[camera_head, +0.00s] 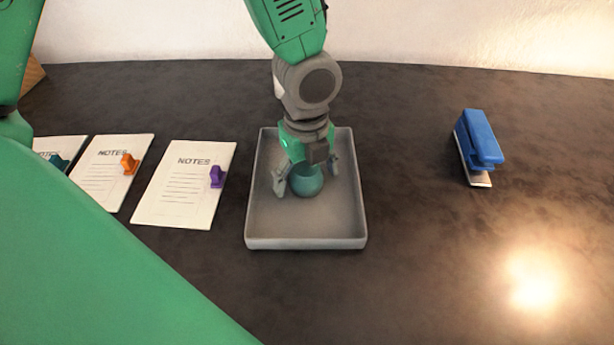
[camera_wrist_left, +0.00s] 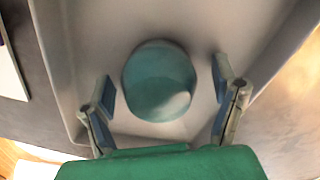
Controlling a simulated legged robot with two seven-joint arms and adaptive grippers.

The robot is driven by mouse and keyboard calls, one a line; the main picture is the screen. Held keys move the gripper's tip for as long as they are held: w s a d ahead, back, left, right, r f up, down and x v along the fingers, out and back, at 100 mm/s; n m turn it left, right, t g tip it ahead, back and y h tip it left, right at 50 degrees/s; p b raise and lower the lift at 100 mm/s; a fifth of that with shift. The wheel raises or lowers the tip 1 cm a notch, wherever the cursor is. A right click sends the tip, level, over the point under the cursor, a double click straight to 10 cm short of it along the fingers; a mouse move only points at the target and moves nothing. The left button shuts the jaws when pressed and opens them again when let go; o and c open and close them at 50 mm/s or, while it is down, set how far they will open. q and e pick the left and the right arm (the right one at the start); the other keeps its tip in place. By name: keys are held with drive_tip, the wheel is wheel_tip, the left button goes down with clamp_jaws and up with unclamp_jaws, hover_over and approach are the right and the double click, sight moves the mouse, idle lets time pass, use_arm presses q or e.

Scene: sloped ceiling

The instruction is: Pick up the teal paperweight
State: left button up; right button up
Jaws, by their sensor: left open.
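The teal paperweight (camera_head: 307,181) is a rounded ball-like piece in the grey tray (camera_head: 305,243). My left gripper (camera_head: 306,187) reaches down over it, open, with one finger on each side of it. In the left wrist view the paperweight (camera_wrist_left: 158,82) sits a little beyond the gap between the two fingertips (camera_wrist_left: 166,88), with space visible on both sides. The tray (camera_wrist_left: 95,30) surrounds it there. The gripper body hides part of the paperweight's top in the head view. My right gripper is not in view.
Note sheets with a purple clip (camera_head: 217,177), an orange clip (camera_head: 129,163) and a teal clip (camera_head: 59,162) lie left of the tray. A blue stapler (camera_head: 480,140) stands at the right. The table between tray and stapler is clear.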

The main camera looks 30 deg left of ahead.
use_arm(q)
drive_tip(key=c, duration=1.6)
drive_tip(key=shift+r, duration=0.1)
